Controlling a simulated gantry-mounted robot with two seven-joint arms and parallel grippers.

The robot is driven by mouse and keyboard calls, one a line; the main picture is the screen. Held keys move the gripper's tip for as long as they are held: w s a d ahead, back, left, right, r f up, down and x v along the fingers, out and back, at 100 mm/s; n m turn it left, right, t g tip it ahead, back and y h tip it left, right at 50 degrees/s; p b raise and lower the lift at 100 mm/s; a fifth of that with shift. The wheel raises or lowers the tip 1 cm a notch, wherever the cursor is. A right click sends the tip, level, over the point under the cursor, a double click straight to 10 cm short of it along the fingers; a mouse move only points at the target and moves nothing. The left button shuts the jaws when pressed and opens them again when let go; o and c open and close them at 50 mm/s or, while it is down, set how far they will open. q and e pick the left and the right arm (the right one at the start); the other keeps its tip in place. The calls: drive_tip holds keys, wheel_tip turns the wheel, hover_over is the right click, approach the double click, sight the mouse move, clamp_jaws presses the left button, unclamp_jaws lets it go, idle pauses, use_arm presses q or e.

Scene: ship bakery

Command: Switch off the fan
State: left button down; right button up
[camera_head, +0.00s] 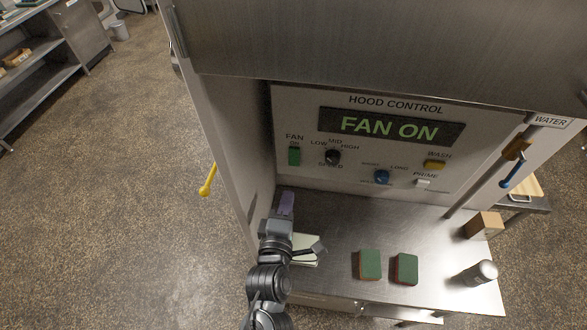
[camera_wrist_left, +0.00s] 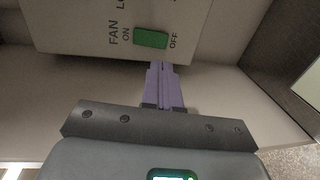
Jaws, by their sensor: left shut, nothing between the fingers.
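The fan switch is a green rocker (camera_head: 294,156) at the left of the hood control panel (camera_head: 300,105). In the left wrist view the green rocker (camera_wrist_left: 151,39) sits between the ON and OFF labels. The display (camera_head: 390,126) reads FAN ON. My left gripper (camera_head: 287,199) is shut and empty, with its purple fingers pointing up towards the panel, below the switch. In the left wrist view the shut fingers (camera_wrist_left: 162,72) end near the panel's lower edge, apart from the switch. My right gripper is not in view.
A speed knob (camera_head: 332,157), blue knob (camera_head: 382,177), yellow wash button (camera_head: 434,164) and white prime switch (camera_head: 423,183) share the panel. Two green-topped sponges (camera_head: 370,264), (camera_head: 405,269), a shaker (camera_head: 479,273) and a wooden block (camera_head: 484,225) stand on the steel counter (camera_head: 350,220).

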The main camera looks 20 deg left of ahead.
use_arm(q)
drive_tip(key=p, duration=0.2)
approach(295, 163)
drive_tip(key=x, duration=0.5)
drive_tip(key=shift+w+r, duration=0.1)
drive_tip(key=shift+r, duration=0.05)
drive_tip(key=shift+x, duration=0.85)
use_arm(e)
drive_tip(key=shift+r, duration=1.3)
